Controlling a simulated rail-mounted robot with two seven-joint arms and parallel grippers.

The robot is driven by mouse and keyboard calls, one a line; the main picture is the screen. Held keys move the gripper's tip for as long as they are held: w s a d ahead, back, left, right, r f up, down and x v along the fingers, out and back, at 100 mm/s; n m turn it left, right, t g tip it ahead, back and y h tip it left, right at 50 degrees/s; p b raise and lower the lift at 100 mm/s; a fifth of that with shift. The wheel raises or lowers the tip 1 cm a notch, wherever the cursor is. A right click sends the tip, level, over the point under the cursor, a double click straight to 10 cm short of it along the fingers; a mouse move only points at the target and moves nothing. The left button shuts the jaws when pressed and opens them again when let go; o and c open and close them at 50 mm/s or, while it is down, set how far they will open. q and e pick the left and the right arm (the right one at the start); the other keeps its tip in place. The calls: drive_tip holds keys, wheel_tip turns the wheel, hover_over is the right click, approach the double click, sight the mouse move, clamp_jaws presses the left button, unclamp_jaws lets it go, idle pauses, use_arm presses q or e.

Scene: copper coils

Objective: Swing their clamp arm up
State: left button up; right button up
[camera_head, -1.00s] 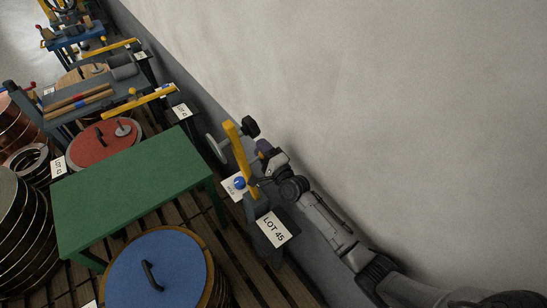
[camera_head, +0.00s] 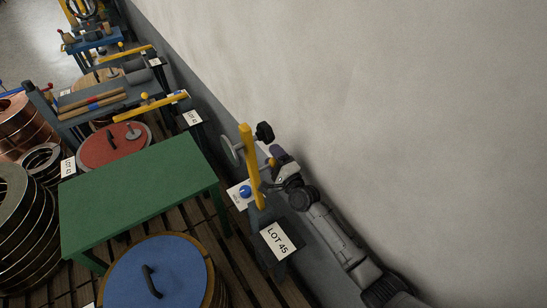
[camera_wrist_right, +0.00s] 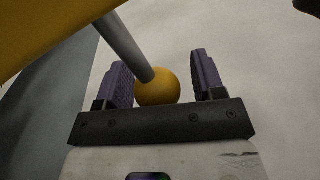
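The yellow clamp arm (camera_head: 251,160) on the LOT 45 stand stands nearly upright in the head view, with a black knob (camera_head: 265,132) and a grey disc near its upper end. My right gripper (camera_head: 277,161) is beside it, on its wall side. In the right wrist view, the purple fingers (camera_wrist_right: 164,82) are spread around a yellow ball (camera_wrist_right: 157,88) on a grey rod (camera_wrist_right: 124,45). The ball sits close to the left finger, with a clear gap to the right finger. The clamp arm fills the upper left corner there. My left gripper is out of view.
The LOT 45 label (camera_head: 278,240) hangs below the clamp. A green table (camera_head: 140,195) stands to the left, a blue-topped coil (camera_head: 180,275) in front. More yellow clamp arms (camera_head: 150,106) lie lowered further back. The pale wall (camera_head: 400,120) borders the right.

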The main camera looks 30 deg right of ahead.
drive_tip(key=shift+a, duration=0.15)
drive_tip(key=shift+s, duration=0.15)
drive_tip(key=shift+s+f, duration=0.1)
drive_tip(key=shift+s, duration=0.2)
drive_tip(key=s+f, duration=0.1)
drive_tip(key=s, duration=0.5)
drive_tip(key=shift+s+f+p, duration=0.15)
drive_tip(key=shift+s+p, duration=0.15)
drive_tip(key=shift+p, duration=0.15)
